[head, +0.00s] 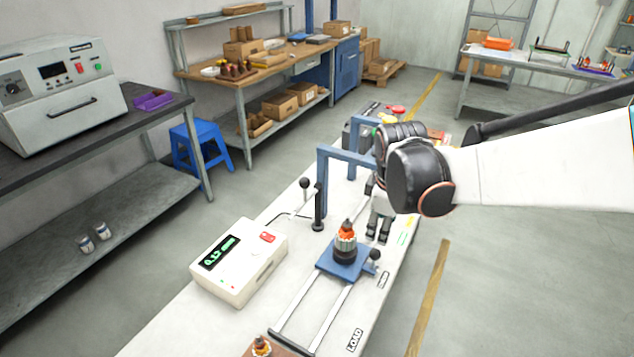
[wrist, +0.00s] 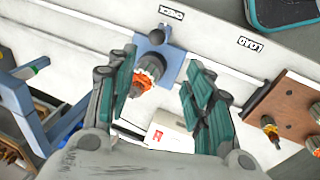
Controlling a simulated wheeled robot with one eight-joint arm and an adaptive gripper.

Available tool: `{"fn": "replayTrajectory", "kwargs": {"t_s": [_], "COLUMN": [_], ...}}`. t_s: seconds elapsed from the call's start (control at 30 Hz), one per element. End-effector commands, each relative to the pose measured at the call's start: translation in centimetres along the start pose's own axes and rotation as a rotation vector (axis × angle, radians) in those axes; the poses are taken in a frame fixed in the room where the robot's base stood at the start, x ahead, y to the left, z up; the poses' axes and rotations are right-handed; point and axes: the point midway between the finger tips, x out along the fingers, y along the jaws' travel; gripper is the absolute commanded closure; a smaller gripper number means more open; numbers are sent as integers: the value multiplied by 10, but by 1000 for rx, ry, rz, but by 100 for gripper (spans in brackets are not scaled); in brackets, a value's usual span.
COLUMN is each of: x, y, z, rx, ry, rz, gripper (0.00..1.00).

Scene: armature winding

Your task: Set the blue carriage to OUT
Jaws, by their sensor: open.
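The blue carriage (head: 340,270) sits on two rails on the white bench, on the near side of the blue frame. It carries an upright armature (head: 346,240) with an orange winding and a dark base. A black ball knob (head: 375,255) is on its right side. In the wrist view the carriage (wrist: 174,62) shows beyond the fingers, its knob (wrist: 157,36) beside a small label too blurred to read. My gripper (head: 379,229) is open and empty, just behind and right of the carriage. In the wrist view its green-padded fingers (wrist: 161,80) stand apart, with the armature between them in the picture.
A blue frame (head: 322,185) spans the bench behind the carriage. A black lever (head: 318,205) and a white meter box (head: 240,262) stand left. A LOAD label (head: 355,340) marks the near rail end, by a brown block (wrist: 284,105) with armatures.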

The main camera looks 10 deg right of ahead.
Motion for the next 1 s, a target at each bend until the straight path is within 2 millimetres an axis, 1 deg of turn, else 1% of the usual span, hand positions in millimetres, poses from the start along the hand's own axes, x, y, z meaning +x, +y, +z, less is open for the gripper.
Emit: {"fn": "replayTrajectory", "kwargs": {"t_s": [0.03,0.13,0.3,0.47,0.57,0.8,1.0], "x": [9,22,33,45,61,108,144], "y": [5,10,12,12,11,9,8], "z": [-3,-5,-6,-5,-4,-2,-1], "rx": [-33,-89,-138,-143,-142,-141,-141], "ry": [-9,-24,-37,-38,-38,-38,-37], "rz": [-10,-27,-43,-45,-44,-44,-44], "gripper": [53,53,53,53,53,53,53]}}
